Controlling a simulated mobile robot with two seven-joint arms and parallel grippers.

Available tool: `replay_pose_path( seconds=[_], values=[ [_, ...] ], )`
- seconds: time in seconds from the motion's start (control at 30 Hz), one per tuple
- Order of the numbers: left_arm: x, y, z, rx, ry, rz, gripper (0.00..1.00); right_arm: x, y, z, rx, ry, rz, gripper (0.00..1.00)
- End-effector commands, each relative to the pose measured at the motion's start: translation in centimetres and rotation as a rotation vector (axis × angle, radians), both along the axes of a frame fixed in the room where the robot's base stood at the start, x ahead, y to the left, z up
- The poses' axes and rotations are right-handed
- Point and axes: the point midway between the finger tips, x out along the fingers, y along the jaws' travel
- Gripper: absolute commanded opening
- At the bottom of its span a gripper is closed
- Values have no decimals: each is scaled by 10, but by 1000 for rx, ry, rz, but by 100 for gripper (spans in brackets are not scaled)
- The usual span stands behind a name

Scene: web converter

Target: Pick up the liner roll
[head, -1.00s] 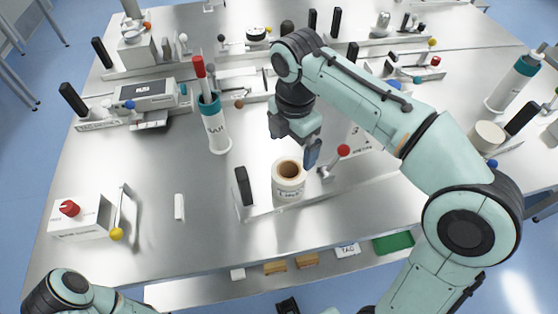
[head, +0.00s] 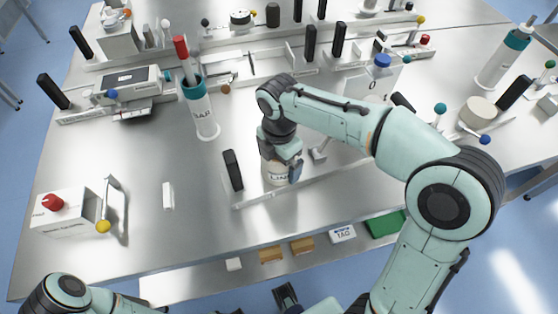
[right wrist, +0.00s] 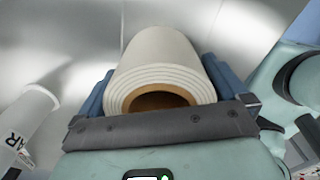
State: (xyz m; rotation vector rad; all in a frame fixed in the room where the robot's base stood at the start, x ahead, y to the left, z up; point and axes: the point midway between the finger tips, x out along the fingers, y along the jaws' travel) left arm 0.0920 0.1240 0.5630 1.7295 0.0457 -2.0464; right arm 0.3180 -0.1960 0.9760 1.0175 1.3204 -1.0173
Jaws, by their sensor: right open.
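The liner roll (head: 277,178), a white roll with a brown core and a label reading "LIN…", stands upright on the steel table in the head view. My right gripper (head: 281,168) is over it from above and hides its top. In the right wrist view the white roll (right wrist: 155,60) lies between the open blue-grey fingers of my right gripper (right wrist: 160,88), one on each side. Its brown core faces the palm. Whether the fingers touch it is unclear.
A black upright handle (head: 233,170) stands just left of the roll, beside a low metal rail (head: 330,180). A white tar cylinder (head: 204,118) stands further left and back. A white box with a red knob (head: 53,203) is at the left. The table between is mostly clear.

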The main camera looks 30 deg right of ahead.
Motion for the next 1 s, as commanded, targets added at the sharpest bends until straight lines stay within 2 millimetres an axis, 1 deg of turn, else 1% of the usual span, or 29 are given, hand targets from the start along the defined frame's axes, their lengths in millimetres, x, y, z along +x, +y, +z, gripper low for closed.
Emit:
replay_pose_path(
  seconds=[0.2,0.27,0.3,0.37,0.4,0.63,0.77,0.87,0.97,1.0],
  values=[
    [0,0,0,0,0,0,62,0,0,0,0,0,-1,100],
    [0,0,0,0,0,0,62,0,0,0,0,0,-1,80],
    [0,0,0,0,0,0,62,0,0,0,0,0,-1,67],
    [0,0,0,0,0,0,62,0,0,0,0,-1,-1,48],
    [0,0,0,0,0,0,62,0,0,0,1,-2,-1,46],
    [0,0,0,0,0,0,62,0,0,1,1,-2,-1,46],
    [1,0,2,0,-1,0,62,1,0,7,1,-3,-1,46],
    [1,0,4,-1,-2,0,62,1,0,18,1,-5,-1,46],
    [3,0,8,0,-3,0,62,1,0,34,2,-7,-2,46],
    [3,0,10,0,-4,0,62,1,0,43,1,-7,-2,46]
  ],
)
